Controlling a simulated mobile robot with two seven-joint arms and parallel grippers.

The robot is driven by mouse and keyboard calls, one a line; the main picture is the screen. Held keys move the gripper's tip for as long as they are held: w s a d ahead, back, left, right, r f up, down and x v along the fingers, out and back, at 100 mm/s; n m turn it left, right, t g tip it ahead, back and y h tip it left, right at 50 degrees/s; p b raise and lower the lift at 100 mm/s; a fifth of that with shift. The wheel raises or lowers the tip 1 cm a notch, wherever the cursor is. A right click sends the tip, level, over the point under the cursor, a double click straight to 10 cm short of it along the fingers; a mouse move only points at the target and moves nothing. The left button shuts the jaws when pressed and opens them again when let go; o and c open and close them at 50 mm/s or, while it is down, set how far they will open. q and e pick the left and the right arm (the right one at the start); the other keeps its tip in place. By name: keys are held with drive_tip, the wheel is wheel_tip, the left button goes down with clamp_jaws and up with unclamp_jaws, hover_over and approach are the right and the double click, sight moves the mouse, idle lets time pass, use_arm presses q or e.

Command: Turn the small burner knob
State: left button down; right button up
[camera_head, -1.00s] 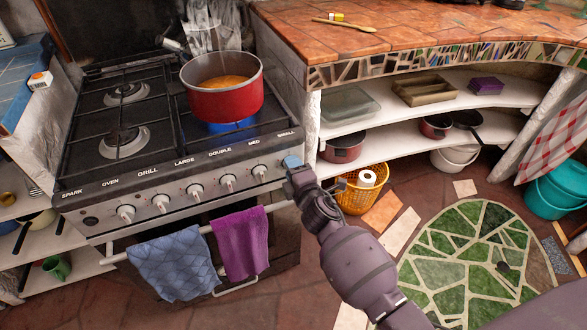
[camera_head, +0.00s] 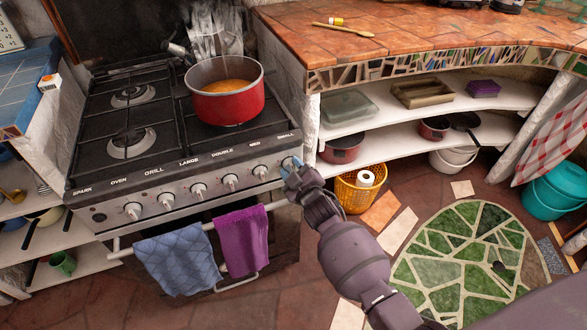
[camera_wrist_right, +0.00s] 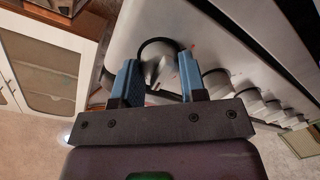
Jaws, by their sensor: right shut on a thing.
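The stove's front panel (camera_head: 150,187) carries a row of silver knobs with labels above them. The small burner knob sits at the right end under "SMALL"; in the head view my right gripper (camera_head: 291,165) covers it. In the right wrist view the small burner knob (camera_wrist_right: 160,72) is between the two blue fingers of my right gripper (camera_wrist_right: 158,80), which are shut on it. A red pot (camera_head: 228,105) with orange food stands on the right rear part of the hob. My left gripper is not in view.
A blue towel (camera_head: 178,262) and a purple towel (camera_head: 241,243) hang on the oven rail just below the knobs. The tiled counter (camera_head: 420,30) and its shelves, with an orange basket (camera_head: 352,194) below, stand to the right. Neighbouring knobs (camera_head: 260,172) lie close by.

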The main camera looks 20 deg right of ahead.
drive_tip(key=shift+m, duration=0.5)
idle(0.3)
drive_tip(key=o, duration=0.9)
drive_tip(key=shift+s+d+r+p, duration=0.15)
drive_tip(key=shift+s+p, duration=0.25)
drive_tip(key=shift+s, duration=1.4)
drive_tip(key=shift+s+d+p, duration=0.15)
drive_tip(key=shift+s+p, duration=0.2)
drive_tip(key=shift+s, duration=1.45)
drive_tip(key=shift+s+d+r+p, duration=0.15)
drive_tip(key=shift+s+p, duration=0.25)
drive_tip(key=shift+s, duration=1.4)
